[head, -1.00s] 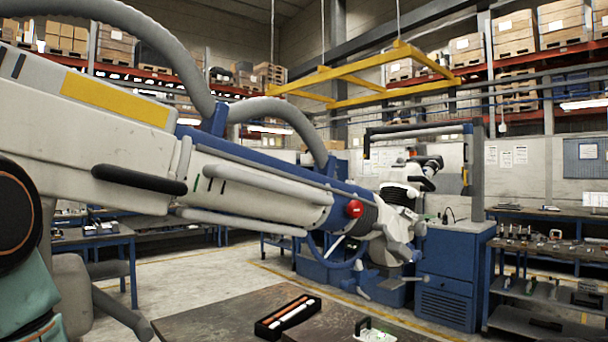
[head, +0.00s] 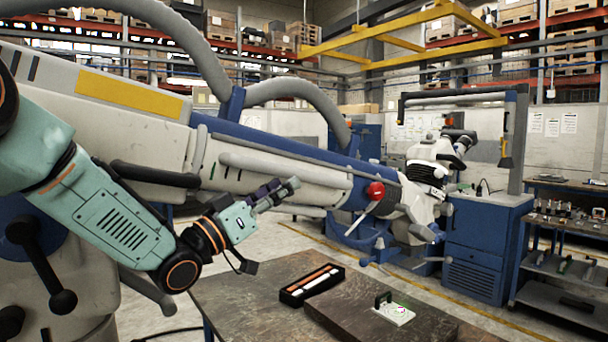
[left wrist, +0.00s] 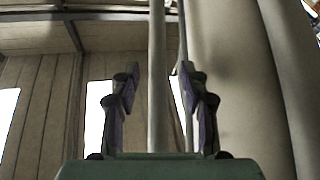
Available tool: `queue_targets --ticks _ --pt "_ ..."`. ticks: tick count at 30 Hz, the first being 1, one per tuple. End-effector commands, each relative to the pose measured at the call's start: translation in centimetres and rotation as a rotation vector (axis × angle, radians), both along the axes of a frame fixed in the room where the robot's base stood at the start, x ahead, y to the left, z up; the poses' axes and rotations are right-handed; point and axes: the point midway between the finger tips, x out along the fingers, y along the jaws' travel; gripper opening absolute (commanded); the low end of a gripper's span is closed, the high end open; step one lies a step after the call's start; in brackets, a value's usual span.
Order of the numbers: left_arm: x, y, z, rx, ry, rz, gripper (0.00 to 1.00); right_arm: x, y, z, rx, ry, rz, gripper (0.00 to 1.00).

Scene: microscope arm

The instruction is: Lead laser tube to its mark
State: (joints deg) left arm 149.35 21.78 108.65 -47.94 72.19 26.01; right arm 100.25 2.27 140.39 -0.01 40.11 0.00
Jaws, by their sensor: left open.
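My left gripper (head: 275,193) is in front of the long white-and-blue arm (head: 255,165), its fingers apart and empty. In the left wrist view its two dark fingers (left wrist: 160,88) stand apart; a pale pole runs behind the gap. Slim orange and white rods (head: 316,281) lie in a black tray (head: 290,297) on the dark table, beyond and below the gripper. A small white plate (head: 400,315) with a black handle and a green spot sits to their right. I cannot tell which part is the laser tube. My right gripper is not in view.
The dark table (head: 240,297) has bare surface around the tray. A red ball knob (head: 376,190) sits on the long arm, with a white microscope head (head: 432,165) at its far end. A blue cabinet (head: 480,245) and a shelf cart (head: 560,265) stand behind.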

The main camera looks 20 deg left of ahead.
Motion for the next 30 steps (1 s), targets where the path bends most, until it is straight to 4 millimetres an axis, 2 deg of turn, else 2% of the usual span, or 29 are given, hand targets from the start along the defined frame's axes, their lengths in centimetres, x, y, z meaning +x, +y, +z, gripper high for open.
queue_targets --ticks 9,21,30 --pt "3.7 -2.5 1.7 0.005 0.002 -0.003 0.45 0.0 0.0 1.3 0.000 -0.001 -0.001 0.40" --pt "4.6 -3.2 1.9 0.002 0.003 -0.004 0.45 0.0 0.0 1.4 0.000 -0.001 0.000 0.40" --pt "4.6 -3.2 1.9 0.002 0.003 -0.004 0.21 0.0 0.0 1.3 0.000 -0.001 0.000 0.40"
